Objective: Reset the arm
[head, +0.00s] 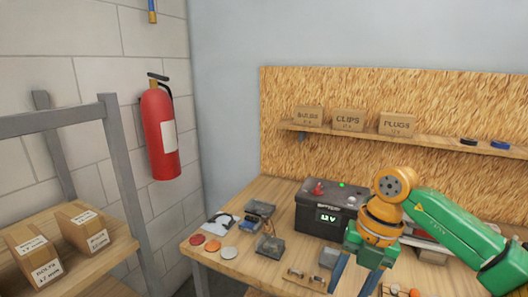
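My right arm, green and orange, comes in from the right over the workbench (232,234). Its gripper (354,284) points down at the front of the bench, with its two blue fingers well apart and bare tabletop showing between them. It looks empty, though the fingertips run to the bottom edge of the picture. My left arm and gripper are not in view.
Discs, small grey parts and a brass-coloured handle (302,276) lie on the bench. A shelf (420,141) on the chipboard back holds the boxes Bulbs, Clips and Plugs. A fire extinguisher (158,130) hangs on the left wall above a rack (112,254) with cartons.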

